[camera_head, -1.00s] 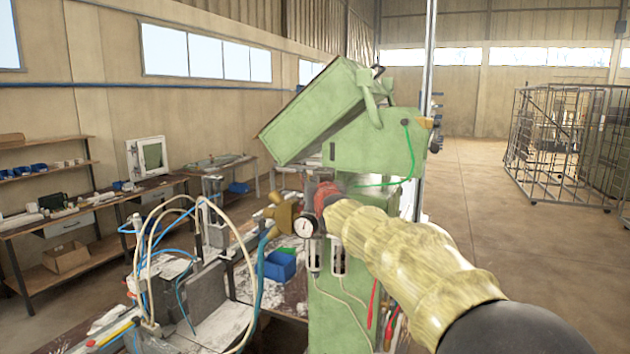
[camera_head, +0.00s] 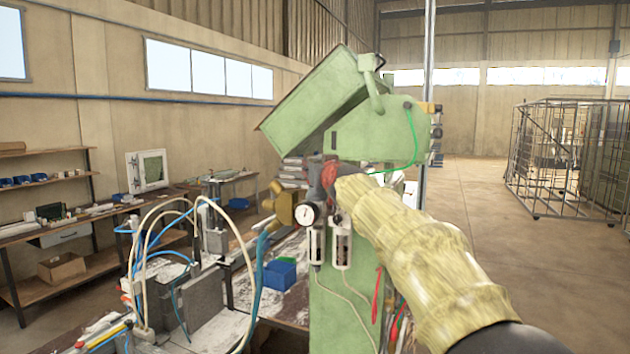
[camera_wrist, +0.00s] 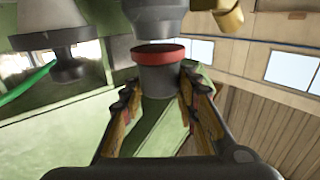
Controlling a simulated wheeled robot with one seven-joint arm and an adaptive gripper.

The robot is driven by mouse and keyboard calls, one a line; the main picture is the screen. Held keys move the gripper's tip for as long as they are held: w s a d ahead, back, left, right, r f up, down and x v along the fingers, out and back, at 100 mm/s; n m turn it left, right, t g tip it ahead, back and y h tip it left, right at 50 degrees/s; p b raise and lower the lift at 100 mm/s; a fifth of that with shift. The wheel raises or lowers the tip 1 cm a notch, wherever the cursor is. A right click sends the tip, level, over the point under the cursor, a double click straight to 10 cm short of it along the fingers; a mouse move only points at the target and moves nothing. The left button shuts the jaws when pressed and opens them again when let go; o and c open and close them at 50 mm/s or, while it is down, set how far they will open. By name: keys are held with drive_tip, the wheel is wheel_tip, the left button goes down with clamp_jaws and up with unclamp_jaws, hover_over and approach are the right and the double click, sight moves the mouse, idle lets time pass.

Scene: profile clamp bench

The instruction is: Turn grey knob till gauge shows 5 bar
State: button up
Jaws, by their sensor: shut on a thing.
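The grey knob (camera_wrist: 160,80) with a red ring (camera_wrist: 160,53) sits between my fingers in the wrist view, below a grey round body. My gripper (camera_wrist: 156,92) is shut on the knob, one finger on each side. In the head view my gripper (camera_head: 330,175) is at the regulator on the green machine, and my arm covers much of that spot. The gauge (camera_head: 307,215) is a white round dial just left of and below my gripper. Its needle is too small to read.
Clear bowls (camera_head: 342,247) hang beneath the regulator. A brass-coloured part (camera_head: 284,203) is left of the gauge. The green machine's tilted cover (camera_head: 315,105) rises above my gripper. Hoses (camera_head: 262,270) and a blue bin (camera_head: 279,274) are at lower left. Open floor (camera_head: 480,215) lies to the right.

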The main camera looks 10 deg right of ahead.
drive_tip(key=shift+d+f+n+y+b, duration=0.15)
drive_tip(key=shift+f+n+y+b, duration=0.35)
drive_tip(key=shift+b, duration=2.6)
drive_tip(key=n+y+b, duration=0.1)
drive_tip(key=y+b, duration=0.1)
drive_tip(key=b, duration=0.2)
drive_tip(key=shift+r, duration=0.15)
drive_tip(key=shift+r+n+g+y+b, duration=0.15)
drive_tip(key=shift+n+g+y+b, duration=0.2)
drive_tip(key=shift+y+b, duration=0.25)
drive_tip(key=shift+s+r+n+y, duration=0.15)
drive_tip(key=shift+r+n+y, duration=0.15)
drive_tip(key=shift+y, duration=0.2)
drive_tip(key=o, duration=0.7)
drive_tip(key=shift+o, duration=1.3)
drive_tip(key=shift+s+r, duration=0.1)
drive_tip(key=shift+s, duration=0.2)
drive_tip(key=shift+o, duration=1.4)
drive_tip(key=shift+w+f, duration=0.2)
drive_tip(key=shift+w, duration=0.05)
